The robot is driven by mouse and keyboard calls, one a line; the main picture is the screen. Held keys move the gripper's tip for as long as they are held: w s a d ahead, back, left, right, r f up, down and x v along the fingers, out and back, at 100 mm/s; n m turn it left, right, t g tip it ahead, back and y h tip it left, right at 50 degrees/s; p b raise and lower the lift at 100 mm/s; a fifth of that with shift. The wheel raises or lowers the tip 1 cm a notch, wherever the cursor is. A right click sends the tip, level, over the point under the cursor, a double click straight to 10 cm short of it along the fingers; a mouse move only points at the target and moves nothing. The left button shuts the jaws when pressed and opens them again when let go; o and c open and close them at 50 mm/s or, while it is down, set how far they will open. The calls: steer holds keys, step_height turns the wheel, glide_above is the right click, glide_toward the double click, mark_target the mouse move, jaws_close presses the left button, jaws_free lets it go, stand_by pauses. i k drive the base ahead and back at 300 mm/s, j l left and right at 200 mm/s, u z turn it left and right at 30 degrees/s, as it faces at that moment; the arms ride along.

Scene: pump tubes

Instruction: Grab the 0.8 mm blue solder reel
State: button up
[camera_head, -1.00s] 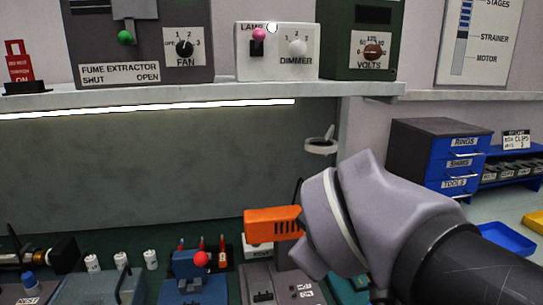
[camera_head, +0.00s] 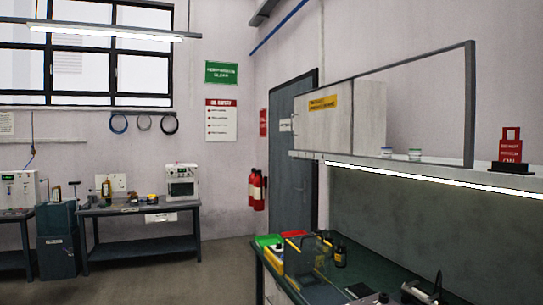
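I cannot make out a blue solder reel for certain in the head view. Two small pale round items with bluish bands stand on the wall shelf, a left one (camera_head: 386,153) and a right one (camera_head: 414,155); they are too small to tell whether they are reels or jars. My gripper is out of view, so its state does not show.
A green-topped bench (camera_head: 365,272) at lower right carries red, green and yellow bins, a dark bottle (camera_head: 341,256) and tools. A red lockout stand (camera_head: 510,146) sits on the shelf. A far bench (camera_head: 140,209) holds a white machine (camera_head: 181,181). Open floor (camera_head: 205,275) lies between.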

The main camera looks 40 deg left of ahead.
mark_target(386, 152)
steer(key=u, duration=0.75)
